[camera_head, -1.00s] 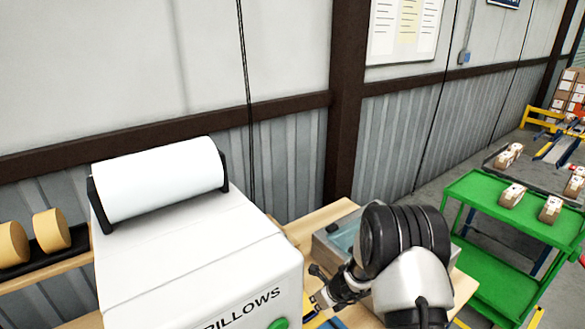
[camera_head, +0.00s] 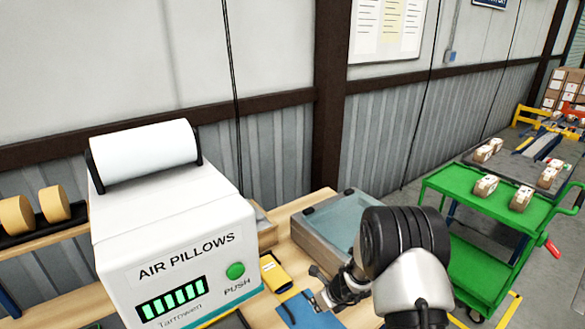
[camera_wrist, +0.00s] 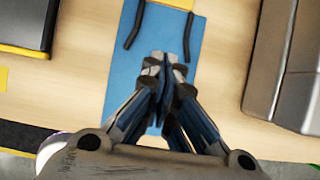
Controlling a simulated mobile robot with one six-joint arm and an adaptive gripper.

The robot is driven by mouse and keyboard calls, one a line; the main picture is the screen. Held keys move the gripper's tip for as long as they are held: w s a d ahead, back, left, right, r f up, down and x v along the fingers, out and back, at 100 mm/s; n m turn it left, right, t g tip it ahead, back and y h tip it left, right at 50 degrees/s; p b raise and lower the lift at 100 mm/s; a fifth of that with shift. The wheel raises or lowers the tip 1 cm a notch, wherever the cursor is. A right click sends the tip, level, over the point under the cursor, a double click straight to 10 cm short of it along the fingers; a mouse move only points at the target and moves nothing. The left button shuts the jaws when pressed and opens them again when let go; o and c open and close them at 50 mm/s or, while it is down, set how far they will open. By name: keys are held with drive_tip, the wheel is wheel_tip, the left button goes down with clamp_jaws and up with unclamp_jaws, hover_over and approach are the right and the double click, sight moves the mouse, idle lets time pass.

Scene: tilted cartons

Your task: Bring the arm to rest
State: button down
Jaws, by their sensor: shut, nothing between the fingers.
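My gripper (camera_wrist: 163,60) is shut and empty in the wrist view, its fingertips together above a blue mat (camera_wrist: 180,20) on the wooden table (camera_wrist: 225,40). In the head view my gripper (camera_head: 318,290) shows small at the end of my arm, left of its large dark joint, over the table beside the blue mat (camera_head: 300,312). Part of the mat is hidden behind my gripper and arm.
A white air pillow machine (camera_head: 175,240) stands at the left with a roll on top. A yellow device (camera_head: 276,275) lies between it and the mat. A grey box with a glassy top (camera_head: 335,222) stands behind my arm. A green cart (camera_head: 485,230) with small cartons is at the right.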

drive_tip(key=s+a+r+n+y+b, duration=0.1)
drive_tip(key=s+r+n, duration=0.2)
drive_tip(key=r+n, duration=0.35)
drive_tip(key=s+a+r+n+b, duration=0.1)
drive_tip(key=s+r+n, duration=0.2)
drive_tip(key=r, duration=0.7)
drive_tip(key=s+a+r+n+y, duration=0.1)
drive_tip(key=s+a+r+n, duration=0.2)
drive_tip(key=r, duration=0.5)
drive_tip(key=s+d+r+n+h+b, duration=0.1)
drive_tip(key=s+d+r+n, duration=0.15)
drive_tip(key=s+n, duration=0.4)
drive_tip(key=s+d+r+n+h+b, duration=0.1)
drive_tip(key=s+d+r+n, duration=0.2)
drive_tip(key=s, duration=0.6)
drive_tip(key=s+d+n+h, duration=0.3)
drive_tip(key=s+d+n, duration=0.3)
drive_tip(key=s, duration=0.6)
drive_tip(key=shift+s+n+b, duration=0.15)
drive_tip(key=shift+n+b, duration=0.25)
drive_tip(key=shift+b, duration=0.05)
